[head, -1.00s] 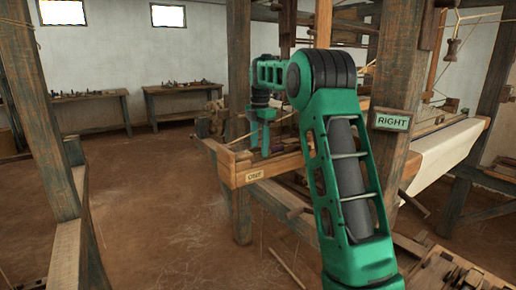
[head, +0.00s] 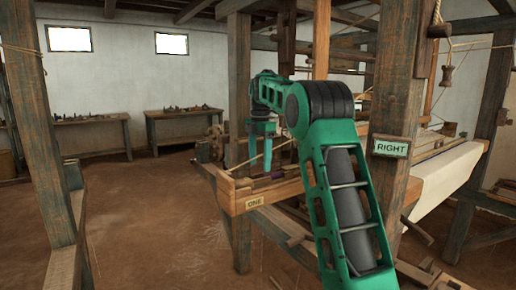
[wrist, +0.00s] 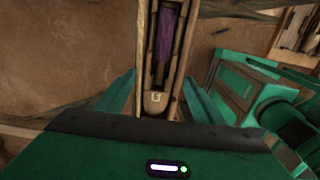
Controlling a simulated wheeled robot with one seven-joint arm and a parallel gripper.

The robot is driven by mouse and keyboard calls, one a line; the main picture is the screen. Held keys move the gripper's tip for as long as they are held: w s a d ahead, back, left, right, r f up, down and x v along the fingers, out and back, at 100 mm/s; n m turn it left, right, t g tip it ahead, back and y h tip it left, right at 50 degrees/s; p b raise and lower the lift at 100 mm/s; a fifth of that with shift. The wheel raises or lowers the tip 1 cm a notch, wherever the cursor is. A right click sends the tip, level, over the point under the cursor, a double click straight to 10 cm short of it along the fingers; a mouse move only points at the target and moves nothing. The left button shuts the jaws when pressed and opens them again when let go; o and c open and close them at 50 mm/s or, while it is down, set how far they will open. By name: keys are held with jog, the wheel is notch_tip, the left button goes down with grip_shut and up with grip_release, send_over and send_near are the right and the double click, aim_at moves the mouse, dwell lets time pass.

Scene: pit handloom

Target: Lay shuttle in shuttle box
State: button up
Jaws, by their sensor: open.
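The shuttle (wrist: 165,40) is a narrow wooden piece with a purple yarn bobbin in its middle. In the wrist view it lies lengthwise between the walls of the wooden shuttle box (wrist: 143,55), its near tip pointing towards me. In the head view the shuttle box (head: 238,206) is the beam end labelled ONE. My gripper (wrist: 160,95) is open, with one green finger on each side of the box and the shuttle, apart from both. In the head view my gripper (head: 267,160) hangs above the box, with a gap below it.
A loom post (head: 393,110) with a RIGHT sign (head: 390,146) stands right of my arm. Another post (head: 238,100) stands just behind the box. White cloth (head: 445,172) spans the loom at right. The floor left of the box is clear.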

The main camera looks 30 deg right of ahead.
notch_tip(320, 180, up, 7)
dwell(0.3)
jog(key=shift+r, duration=0.1)
jog(key=s+a+f+m, duration=0.25)
jog(key=s+m, duration=0.45)
jog(key=s, duration=0.5)
jog(key=s+a+f+m, duration=0.1)
jog(key=s+f+m, duration=0.3)
jog(key=s+m, duration=0.55)
jog(key=s+a+f+m, duration=0.1)
jog(key=s+f+m, duration=0.1)
jog(key=s+f, duration=0.3)
jog(key=s+a+f+m, duration=0.2)
jog(key=s+f, duration=0.3)
jog(key=s, duration=0.6)
jog(key=s+a+f+m, duration=0.1)
jog(key=s+f+m, duration=0.3)
jog(key=s, duration=0.5)
jog(key=shift+a+f, duration=0.3)
jog(key=shift+f, duration=0.55)
jog(key=shift+s, duration=0.1)
